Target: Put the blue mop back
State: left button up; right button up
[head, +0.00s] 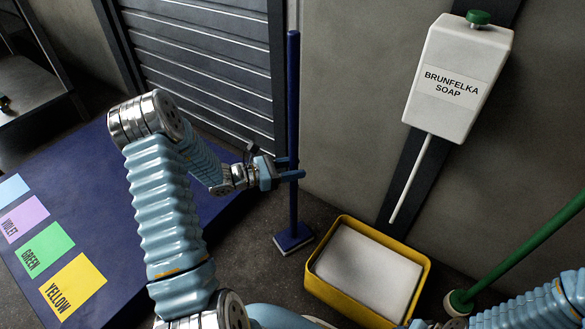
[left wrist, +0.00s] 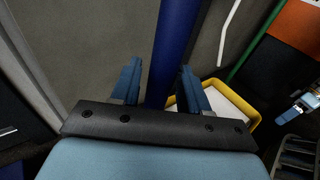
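The blue mop (head: 293,110) stands upright on the floor, its flat blue head (head: 293,238) at the bottom, in front of the slatted shutter's right edge. My left gripper (head: 291,167) is at mid-height of its pole, with one finger on each side. In the left wrist view the pole (left wrist: 175,40) runs between the fingers of my left gripper (left wrist: 160,75). A gap shows at the left finger, so it looks open around the pole. My right arm shows at the lower right; its fingers are not clear.
A yellow tub (head: 422,285) with a white block stands right of the mop. A soap dispenser (head: 458,80) hangs on the wall. A green pole (head: 525,247) leans at the right. A dark blue platform (head: 95,180) with colour labels lies left.

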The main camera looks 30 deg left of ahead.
pick_arm(q)
jog(key=shift+o, duration=0.9)
jog(key=shift+r, duration=0.1)
